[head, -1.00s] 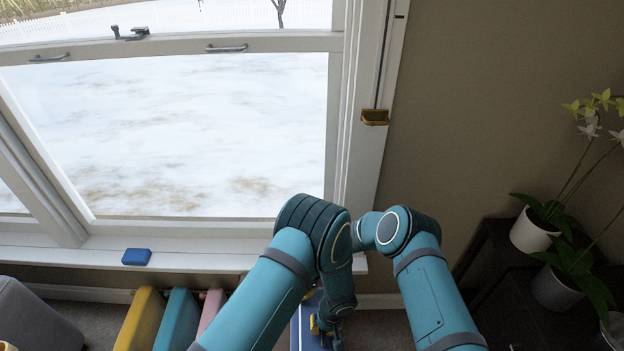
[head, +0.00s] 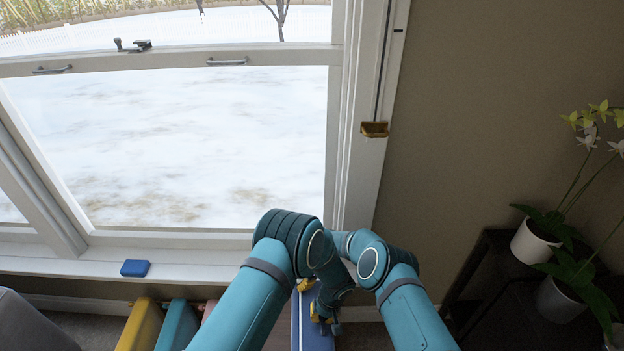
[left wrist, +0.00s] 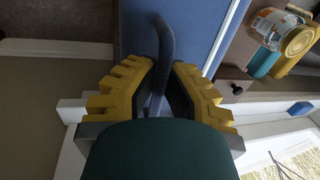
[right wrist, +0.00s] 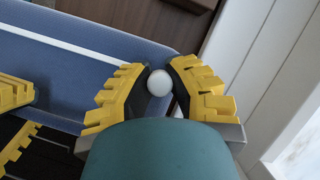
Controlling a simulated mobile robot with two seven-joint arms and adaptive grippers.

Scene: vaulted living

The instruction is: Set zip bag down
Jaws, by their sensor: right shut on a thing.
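A blue surface with a white stripe (right wrist: 50,50) lies below my grippers; it also shows in the head view (head: 312,338). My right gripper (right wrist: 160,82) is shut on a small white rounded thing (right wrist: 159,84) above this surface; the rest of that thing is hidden. My left gripper (left wrist: 161,90) has a dark curved strip (left wrist: 164,45) between its fingers, over the blue surface; I cannot tell whether it grips it. In the head view, my left gripper (head: 321,322) is just below my right gripper (head: 306,285), both partly hidden by my arms.
The window sill (head: 190,265) runs just beyond, with a blue block (head: 135,268) on it. Yellow (head: 140,325) and teal (head: 178,325) upright pieces stand at lower left. Potted orchids (head: 535,240) stand on a dark stand at right. A jar (left wrist: 272,28) shows in the left wrist view.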

